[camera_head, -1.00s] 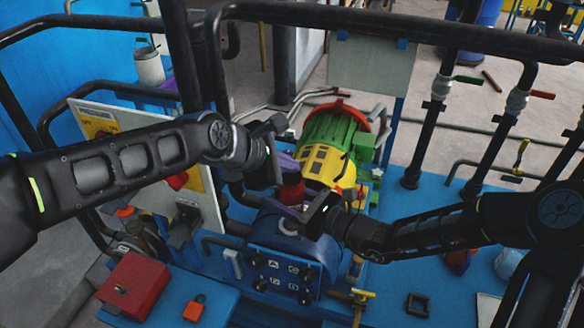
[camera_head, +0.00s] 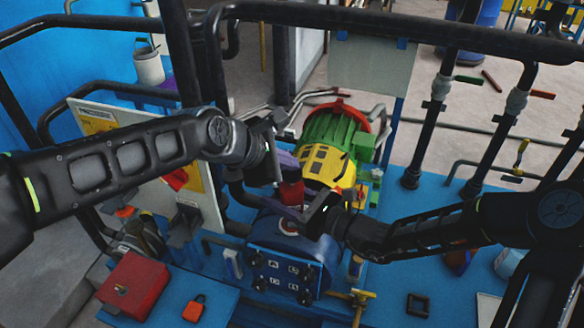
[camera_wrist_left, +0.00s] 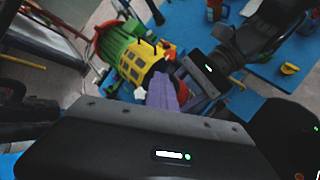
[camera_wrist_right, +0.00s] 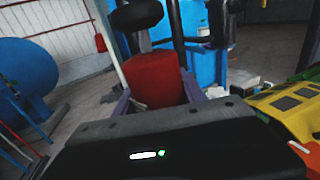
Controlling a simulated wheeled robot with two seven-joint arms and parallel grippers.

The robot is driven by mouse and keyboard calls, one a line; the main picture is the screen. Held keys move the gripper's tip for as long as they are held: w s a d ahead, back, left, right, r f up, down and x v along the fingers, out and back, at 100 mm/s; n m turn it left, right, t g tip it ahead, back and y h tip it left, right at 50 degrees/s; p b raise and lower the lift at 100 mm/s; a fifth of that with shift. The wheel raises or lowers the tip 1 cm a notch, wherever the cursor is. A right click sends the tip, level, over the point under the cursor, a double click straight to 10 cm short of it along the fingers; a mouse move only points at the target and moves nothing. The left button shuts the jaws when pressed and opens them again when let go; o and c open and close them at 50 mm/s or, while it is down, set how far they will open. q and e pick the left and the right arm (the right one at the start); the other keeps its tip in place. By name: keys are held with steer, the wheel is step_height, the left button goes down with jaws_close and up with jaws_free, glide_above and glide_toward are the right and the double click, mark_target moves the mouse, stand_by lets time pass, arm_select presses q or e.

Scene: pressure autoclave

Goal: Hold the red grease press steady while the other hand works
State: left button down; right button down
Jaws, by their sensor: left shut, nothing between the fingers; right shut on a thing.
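The red grease press (camera_head: 291,194) stands on top of the blue housing, in the middle of the head view. It shows large as a red cylinder in the right wrist view (camera_wrist_right: 157,80). My right gripper (camera_head: 296,213) is shut on its lower part, with a purple finger on either side. My left gripper (camera_head: 284,162) is at the top of the press, its purple fingers (camera_wrist_left: 163,92) closed with nothing between them. I cannot tell whether it touches the press. The top of the press is partly hidden by the left gripper.
A green and yellow motor (camera_head: 330,150) stands just behind the press. The blue housing (camera_head: 290,262) with a knobbed front panel is below. A red box (camera_head: 134,284) and a red padlock-like piece (camera_head: 194,308) lie front left. Black rails and pipes surround the area.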

arm_select(q)
steer(key=shift+r, duration=0.95)
steer(key=shift+r, duration=0.1)
steer(key=shift+r, duration=2.45)
stand_by(1.5)
step_height(320, 180, up, 4)
steer(key=shift+f, duration=0.1)
stand_by(0.4)
glide_above(288, 174)
steer(key=shift+f, duration=4.4)
